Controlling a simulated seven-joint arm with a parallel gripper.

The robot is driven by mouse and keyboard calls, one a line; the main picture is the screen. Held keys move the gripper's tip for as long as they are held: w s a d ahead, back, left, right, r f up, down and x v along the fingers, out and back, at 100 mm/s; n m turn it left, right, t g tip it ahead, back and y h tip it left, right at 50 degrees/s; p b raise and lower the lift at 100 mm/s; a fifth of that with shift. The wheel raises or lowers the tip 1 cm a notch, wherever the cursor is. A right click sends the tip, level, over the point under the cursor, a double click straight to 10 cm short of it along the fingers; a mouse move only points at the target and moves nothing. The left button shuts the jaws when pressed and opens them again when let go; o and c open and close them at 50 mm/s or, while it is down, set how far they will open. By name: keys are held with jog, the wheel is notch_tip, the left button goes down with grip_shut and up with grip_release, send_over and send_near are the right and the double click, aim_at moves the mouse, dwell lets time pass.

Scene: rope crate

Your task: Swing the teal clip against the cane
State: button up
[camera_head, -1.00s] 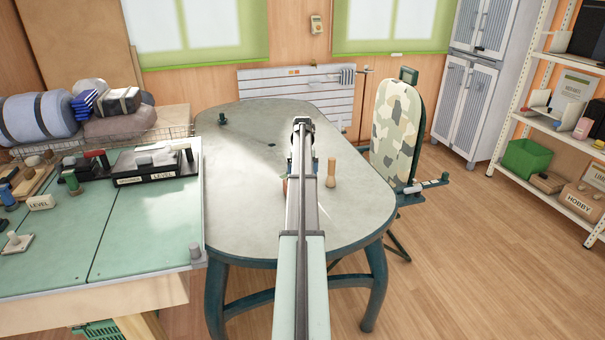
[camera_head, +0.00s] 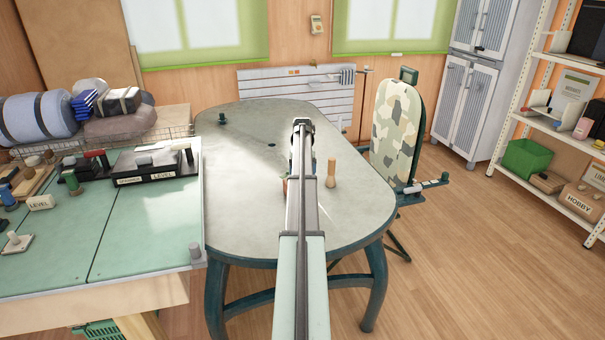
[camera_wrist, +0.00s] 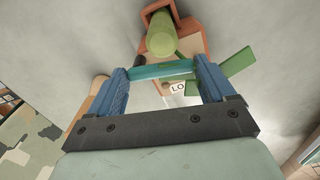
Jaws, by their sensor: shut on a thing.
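The teal clip (camera_wrist: 163,68) is a thin, translucent teal bar in the wrist view. My gripper (camera_wrist: 159,74) is shut on it, with the bar spanning the two blue fingers. Just beyond it is a terracotta-edged fixture (camera_wrist: 200,42) with a pale label reading "LO", partly covered by the clip and a finger. A thick green cylinder (camera_wrist: 160,34) and a flat green piece (camera_wrist: 238,63) are at this fixture. I cannot tell which part is the cane. In the head view my arm hides the gripper, the clip and most of the fixture.
The grey table (camera_head: 240,185) has free room left of my arm. A wooden peg (camera_head: 331,173) stands close right of the arm. A dark knob (camera_head: 222,118) is at the table's far left. A camouflage-patterned board (camera_head: 397,130) stands beyond the right edge. A cluttered green-topped bench (camera_head: 140,235) adjoins at left.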

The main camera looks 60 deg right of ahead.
jog(key=shift+s+a+n, duration=0.1)
jog(key=shift+s+n, duration=0.05)
jog(key=shift+n, duration=0.5)
jog(key=shift+s+a+n, duration=0.1)
jog(key=shift+n, duration=0.55)
jog(key=o, duration=0.9)
notch_tip(320, 180, up, 14)
jog(key=shift+w+f, duration=0.1)
